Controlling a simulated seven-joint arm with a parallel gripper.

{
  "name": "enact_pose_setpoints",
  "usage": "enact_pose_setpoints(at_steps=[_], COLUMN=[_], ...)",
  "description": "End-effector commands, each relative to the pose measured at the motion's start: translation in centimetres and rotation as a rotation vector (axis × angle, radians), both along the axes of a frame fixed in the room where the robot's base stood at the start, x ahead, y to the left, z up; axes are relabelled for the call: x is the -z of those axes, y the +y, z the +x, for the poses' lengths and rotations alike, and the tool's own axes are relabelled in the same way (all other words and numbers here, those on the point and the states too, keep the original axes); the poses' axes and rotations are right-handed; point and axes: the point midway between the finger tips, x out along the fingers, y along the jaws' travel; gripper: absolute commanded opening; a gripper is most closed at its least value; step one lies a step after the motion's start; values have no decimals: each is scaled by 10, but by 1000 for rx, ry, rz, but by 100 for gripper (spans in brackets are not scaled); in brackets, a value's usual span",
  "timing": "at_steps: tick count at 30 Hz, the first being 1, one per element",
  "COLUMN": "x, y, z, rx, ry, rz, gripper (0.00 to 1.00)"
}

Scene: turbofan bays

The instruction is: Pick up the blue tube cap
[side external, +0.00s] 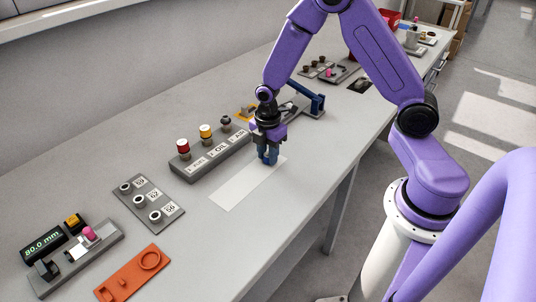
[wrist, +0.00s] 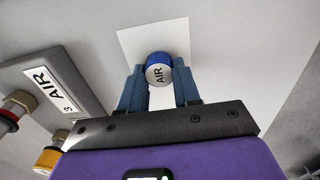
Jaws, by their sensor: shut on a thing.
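The blue tube cap (wrist: 158,60) has a pale top marked "AIR" and shows between my fingertips in the wrist view. My gripper (wrist: 160,85) is shut on it, with one blue finger on each side. In the side external view my gripper (side external: 268,158) points down near the far end of a white sheet (side external: 238,190). The cap is hard to make out between the blue fingers there. I cannot tell whether the cap touches the sheet.
A grey rack (side external: 212,154) labelled FUEL, OIL and AIR stands left of my gripper, with a red cap (side external: 183,146) and a yellow cap (side external: 205,131). The AIR post (side external: 226,124) has no blue cap on it. An orange tray (side external: 132,273) lies at the front.

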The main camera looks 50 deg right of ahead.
Motion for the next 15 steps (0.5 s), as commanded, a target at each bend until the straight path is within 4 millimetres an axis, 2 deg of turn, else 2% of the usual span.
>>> enact_pose_setpoints(at_steps=[8, 15], x=[-27, -64], y=[0, 0], z=[1, -28], rx=[0, -1], ry=[-5, -6], rz=[1, 2], gripper=[4, 4])
